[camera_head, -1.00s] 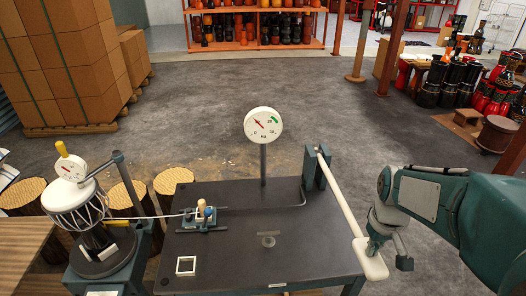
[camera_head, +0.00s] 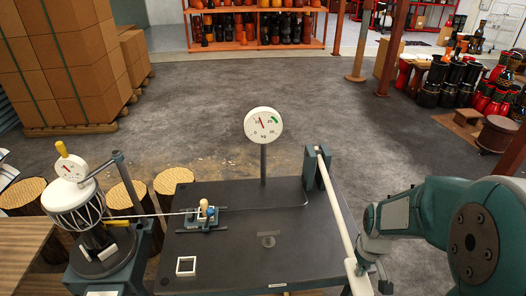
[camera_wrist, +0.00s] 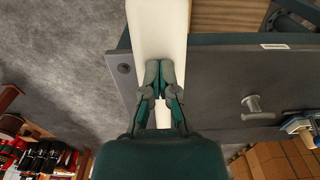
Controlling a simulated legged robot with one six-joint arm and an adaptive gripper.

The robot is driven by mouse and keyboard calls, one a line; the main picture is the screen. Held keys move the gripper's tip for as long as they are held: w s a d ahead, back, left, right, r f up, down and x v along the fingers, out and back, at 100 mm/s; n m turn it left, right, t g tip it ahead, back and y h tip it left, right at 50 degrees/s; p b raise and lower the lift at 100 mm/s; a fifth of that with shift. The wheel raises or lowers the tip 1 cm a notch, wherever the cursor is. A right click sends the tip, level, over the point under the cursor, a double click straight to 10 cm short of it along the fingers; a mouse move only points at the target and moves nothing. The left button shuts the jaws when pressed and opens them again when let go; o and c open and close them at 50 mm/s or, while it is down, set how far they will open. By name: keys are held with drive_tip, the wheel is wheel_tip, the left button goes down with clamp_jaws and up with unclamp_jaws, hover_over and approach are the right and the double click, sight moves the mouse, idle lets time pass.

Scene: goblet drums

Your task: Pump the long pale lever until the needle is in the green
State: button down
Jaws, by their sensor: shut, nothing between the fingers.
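The long pale lever (camera_head: 338,215) runs from a teal post (camera_head: 317,168) at the table's right edge down to its broad end, low in the head view. In the wrist view the lever's pale end (camera_wrist: 158,30) lies under my fingertips. My gripper (camera_head: 370,270) is shut, with its fingertips (camera_wrist: 165,66) over the lever and apparently against it; contact is hard to confirm. The round white gauge (camera_head: 263,125) stands on a pole behind the table. Its red needle points up and slightly left, to the left of the green band (camera_head: 274,118).
The dark table (camera_head: 240,245) carries a small clamp fixture (camera_head: 203,216) and a white square frame (camera_head: 186,265). A cord runs left to a goblet drum (camera_head: 76,208) on a stand with a smaller dial (camera_head: 71,168). Stacked cartons (camera_head: 65,60) stand back left.

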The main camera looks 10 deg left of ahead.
drive_tip(key=shift+f, duration=1.5)
wheel_tip(320, 180, up, 19)
drive_tip(key=s, duration=0.1)
drive_tip(key=shift+d, duration=0.15)
drive_tip(key=shift+f, duration=0.1)
drive_tip(key=f, duration=1.9)
drive_tip(key=shift+w, duration=0.35)
wheel_tip(320, 180, up, 19)
drive_tip(key=s, duration=0.1)
drive_tip(key=shift+r, duration=0.1)
idle(0.3)
